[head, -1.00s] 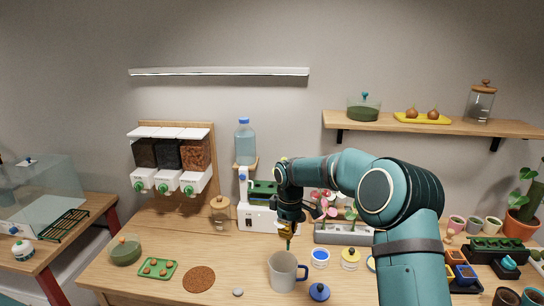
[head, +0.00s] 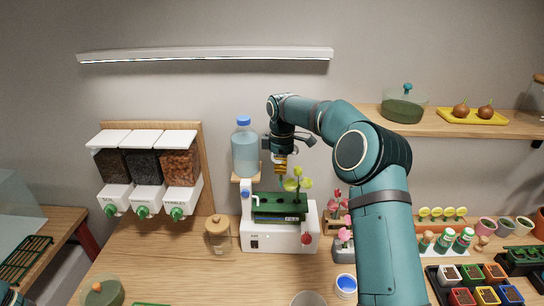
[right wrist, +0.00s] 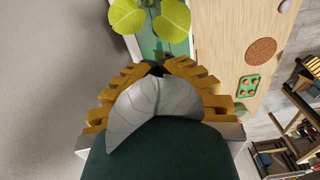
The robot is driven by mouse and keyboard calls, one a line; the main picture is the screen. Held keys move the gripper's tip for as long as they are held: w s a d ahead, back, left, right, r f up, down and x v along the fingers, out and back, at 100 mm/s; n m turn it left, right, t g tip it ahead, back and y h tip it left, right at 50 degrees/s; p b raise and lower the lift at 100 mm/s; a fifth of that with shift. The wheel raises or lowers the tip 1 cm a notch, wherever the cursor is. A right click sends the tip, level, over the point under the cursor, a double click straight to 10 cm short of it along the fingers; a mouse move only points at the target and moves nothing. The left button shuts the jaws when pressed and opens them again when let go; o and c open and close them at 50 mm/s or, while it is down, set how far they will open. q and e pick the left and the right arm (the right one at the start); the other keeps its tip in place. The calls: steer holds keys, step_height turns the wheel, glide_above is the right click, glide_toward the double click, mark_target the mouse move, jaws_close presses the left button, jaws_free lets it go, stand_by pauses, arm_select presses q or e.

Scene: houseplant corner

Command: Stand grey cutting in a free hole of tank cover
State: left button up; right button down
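The grey cutting (right wrist: 155,105) shows in the right wrist view as broad grey leaves between the yellow fingers of my right gripper (right wrist: 165,68). The fingers are closed in on it; its leaves hide the grip point. In the head view my right gripper (head: 281,170) points down above the tank cover (head: 279,206), the green top on the white unit. A yellow-green cutting (head: 298,183) stands upright at the cover, just right of the gripper. The holes and the lower end of the grey cutting are too small to make out.
A water bottle (head: 245,150) stands close left of the gripper. A corked jar (head: 218,232) is left of the white unit (head: 279,236). Pink flowers (head: 344,235) and small pots are to the right, partly behind my arm.

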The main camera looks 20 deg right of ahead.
mark_target(281, 180)
steer(key=shift+r, duration=0.1)
step_height(281, 180, down, 2)
steer(key=shift+s, duration=0.15)
step_height(281, 180, down, 3)
steer(key=shift+f+b, duration=0.2)
steer(key=shift+b, duration=0.65)
steer(key=shift+r, duration=0.2)
steer(key=shift+p, duration=0.7)
steer(key=shift+f+b, duration=1.1)
steer(key=shift+f, duration=1.3)
stand_by(0.6)
